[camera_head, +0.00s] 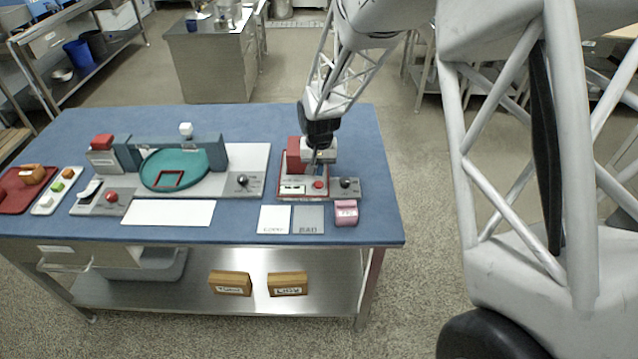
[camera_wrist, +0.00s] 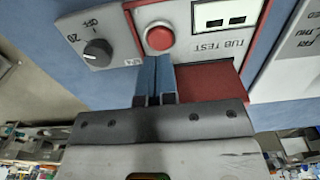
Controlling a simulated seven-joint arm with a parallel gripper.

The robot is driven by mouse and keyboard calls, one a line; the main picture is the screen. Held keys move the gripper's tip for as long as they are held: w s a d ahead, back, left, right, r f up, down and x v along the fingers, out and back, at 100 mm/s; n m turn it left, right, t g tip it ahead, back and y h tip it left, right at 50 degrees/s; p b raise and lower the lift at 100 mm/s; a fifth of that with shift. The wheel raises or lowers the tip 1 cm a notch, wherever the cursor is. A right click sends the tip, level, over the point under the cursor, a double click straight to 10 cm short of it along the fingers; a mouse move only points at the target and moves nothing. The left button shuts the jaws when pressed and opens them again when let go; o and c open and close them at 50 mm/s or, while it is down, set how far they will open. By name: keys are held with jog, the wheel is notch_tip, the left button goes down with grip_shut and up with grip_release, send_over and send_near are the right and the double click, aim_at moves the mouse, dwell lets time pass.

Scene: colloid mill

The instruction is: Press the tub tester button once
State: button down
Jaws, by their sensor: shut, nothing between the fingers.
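The tub tester (camera_head: 284,186) is a red and white unit at the right of the blue table. Its round red button (camera_head: 319,184) shows on the front panel, beside two small dark windows. In the wrist view the button (camera_wrist: 159,37) lies just beyond my fingertips, with the upside-down label TUB TEST (camera_wrist: 222,47) to its right. My gripper (camera_wrist: 153,62) is shut and empty, its blue fingers together. The fingertips appear close to the button, but I cannot tell whether they touch it. In the head view my gripper (camera_head: 316,168) is over the tester.
A dark knob (camera_wrist: 97,52) marked OFF is left of the button in the wrist view. On the table are a teal round tray (camera_head: 178,168), another red button (camera_head: 112,197), a pink block (camera_head: 346,212) and two cards (camera_head: 274,219).

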aim_at(319, 183)
jog(key=shift+r, duration=1.7)
jog(key=shift+r, duration=1.1)
dwell(5.2)
